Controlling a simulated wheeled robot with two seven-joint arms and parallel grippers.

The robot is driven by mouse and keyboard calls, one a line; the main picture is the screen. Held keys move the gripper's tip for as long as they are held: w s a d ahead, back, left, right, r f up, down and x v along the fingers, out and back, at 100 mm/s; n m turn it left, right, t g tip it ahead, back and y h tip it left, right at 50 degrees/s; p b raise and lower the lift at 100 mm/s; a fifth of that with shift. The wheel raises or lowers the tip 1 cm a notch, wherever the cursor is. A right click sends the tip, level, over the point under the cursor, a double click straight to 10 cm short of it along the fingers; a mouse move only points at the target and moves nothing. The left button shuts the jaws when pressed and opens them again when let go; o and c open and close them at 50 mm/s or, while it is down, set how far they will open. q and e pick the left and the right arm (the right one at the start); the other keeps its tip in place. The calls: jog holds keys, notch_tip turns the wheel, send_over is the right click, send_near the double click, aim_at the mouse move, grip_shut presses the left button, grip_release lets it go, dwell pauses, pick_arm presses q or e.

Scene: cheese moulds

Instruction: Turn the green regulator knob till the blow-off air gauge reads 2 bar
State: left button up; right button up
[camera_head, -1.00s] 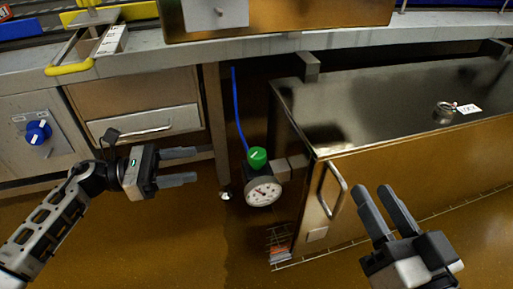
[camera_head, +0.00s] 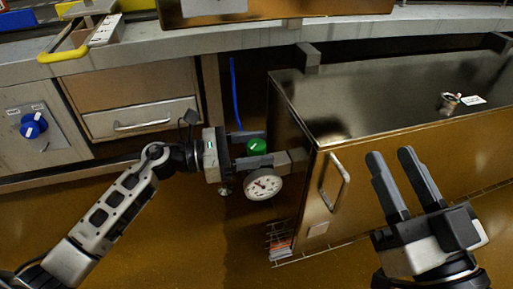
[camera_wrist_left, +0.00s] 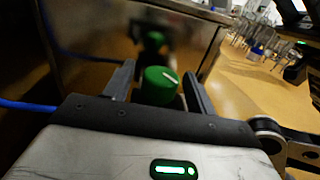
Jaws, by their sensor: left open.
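The green regulator knob (camera_head: 257,146) sits on top of the round white blow-off air gauge (camera_head: 264,185), beside the steel cabinet's left end. The gauge's needle is too small to read exactly. My left gripper (camera_head: 254,148) is open, with one finger on each side of the knob in the head view. In the left wrist view the green knob (camera_wrist_left: 160,86) with its white mark stands between the two open fingers, with no clear contact. My right gripper (camera_head: 392,160) is open and empty in front of the cabinet.
The steel cabinet (camera_head: 400,95) with a door handle (camera_head: 334,182) stands right of the gauge. A blue hose (camera_head: 234,95) hangs behind the knob. A wire rack (camera_head: 281,240) is low by the cabinet. A blue dial (camera_head: 34,125) is on the left panel.

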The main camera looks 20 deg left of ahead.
pick_arm(q)
jog(key=shift+w+d, duration=0.1)
jog(key=c, duration=1)
jog(key=shift+o, duration=0.2)
